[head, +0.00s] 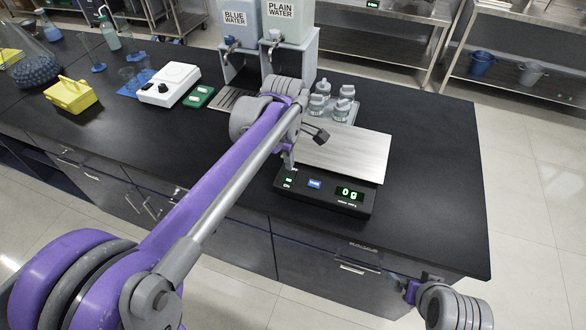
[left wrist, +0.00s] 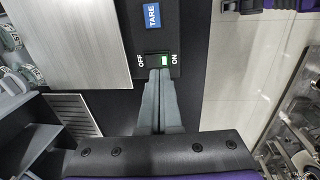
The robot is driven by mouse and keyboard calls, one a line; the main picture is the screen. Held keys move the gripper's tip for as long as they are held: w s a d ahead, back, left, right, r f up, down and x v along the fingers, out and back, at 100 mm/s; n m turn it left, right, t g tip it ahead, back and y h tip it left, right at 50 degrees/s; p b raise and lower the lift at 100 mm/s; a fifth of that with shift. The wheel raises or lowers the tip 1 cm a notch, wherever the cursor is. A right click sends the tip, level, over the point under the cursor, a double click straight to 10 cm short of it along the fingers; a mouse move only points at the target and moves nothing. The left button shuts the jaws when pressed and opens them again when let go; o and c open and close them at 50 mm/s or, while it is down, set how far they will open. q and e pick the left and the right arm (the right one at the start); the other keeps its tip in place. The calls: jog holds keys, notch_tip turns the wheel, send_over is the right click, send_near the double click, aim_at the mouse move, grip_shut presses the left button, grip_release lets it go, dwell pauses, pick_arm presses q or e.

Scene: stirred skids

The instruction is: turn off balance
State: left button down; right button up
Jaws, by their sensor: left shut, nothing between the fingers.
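The balance (head: 345,153) stands on the black bench with a bare steel pan and a black front panel. Its display (head: 350,194) is lit green and reads 0 g. In the left wrist view the green-lit rocker switch (left wrist: 157,60) lies between the labels OFF and ON, its bright mark on the ON side. The blue TARE button (left wrist: 152,16) is beside it. My left gripper (head: 289,168) points down at the switch. Its closed, empty fingers (left wrist: 158,76) end right at the switch's edge; I cannot tell whether they touch. Part of my right arm's end (head: 425,290) shows low at the right.
Several small grey-lidded jars (head: 335,104) stand on a tray behind the pan. Water dispensers (head: 290,20) stand at the back. A white stirrer (head: 170,84), a green box (head: 198,97) and a yellow basket (head: 70,94) are to the left. The bench right of the balance is clear.

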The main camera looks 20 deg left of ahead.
pick_arm(q)
notch_tip(320, 180, up, 8)
jog(key=shift+s+a, duration=0.15)
jog(key=shift+s, duration=0.3)
pick_arm(e)
jog(key=shift+w+a+r, duration=0.1)
jog(key=shift+w+a, duration=0.05)
pick_arm(q)
jog(key=shift+r, duration=0.1)
pick_arm(e)
jog(key=shift+a, duration=0.1)
